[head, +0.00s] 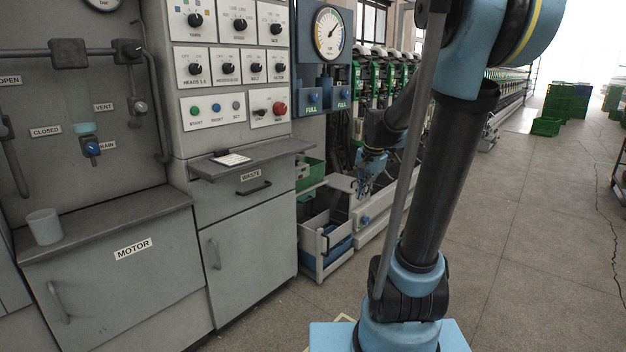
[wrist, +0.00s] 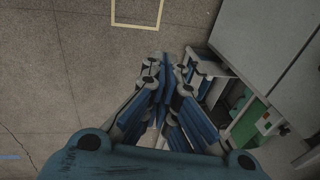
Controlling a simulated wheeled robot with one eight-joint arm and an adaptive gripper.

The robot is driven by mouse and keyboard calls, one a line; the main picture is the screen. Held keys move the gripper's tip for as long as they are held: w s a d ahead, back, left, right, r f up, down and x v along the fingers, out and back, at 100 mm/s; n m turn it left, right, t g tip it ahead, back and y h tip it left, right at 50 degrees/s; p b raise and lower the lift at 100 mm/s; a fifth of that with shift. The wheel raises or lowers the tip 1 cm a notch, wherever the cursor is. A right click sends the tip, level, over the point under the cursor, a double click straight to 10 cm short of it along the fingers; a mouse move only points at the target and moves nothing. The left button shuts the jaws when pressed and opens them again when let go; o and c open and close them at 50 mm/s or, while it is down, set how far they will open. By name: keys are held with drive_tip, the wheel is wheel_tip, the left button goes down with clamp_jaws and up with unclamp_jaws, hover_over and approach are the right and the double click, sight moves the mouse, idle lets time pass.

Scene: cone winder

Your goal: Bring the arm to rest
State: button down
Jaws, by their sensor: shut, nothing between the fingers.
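My arm rises from its blue base at the lower middle of the head view and bends over at the top. My gripper (head: 364,190) hangs fingers down, in front of the winding machine and to the right of the grey cabinet. In the wrist view my gripper (wrist: 165,62) shows its blue-padded fingers drawn together, with nothing between them. Part of my forearm is hidden behind the nearer arm link in the head view.
A grey control cabinet (head: 245,232) with a clipboard (head: 231,159) on its shelf stands left. A grey cup (head: 44,227) stands on the motor cabinet. The aisle on the right is clear up to green crates (head: 547,126).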

drive_tip(key=s+d+f+n, duration=0.1)
drive_tip(key=s+f+n, duration=0.3)
drive_tip(key=s, duration=0.8)
drive_tip(key=s+d+f+n+h, duration=0.1)
drive_tip(key=s+f+n, duration=0.3)
drive_tip(key=s, duration=0.8)
drive_tip(key=shift+f+n, duration=0.4)
drive_tip(key=shift+n, duration=0.1)
drive_tip(key=shift+d, duration=0.1)
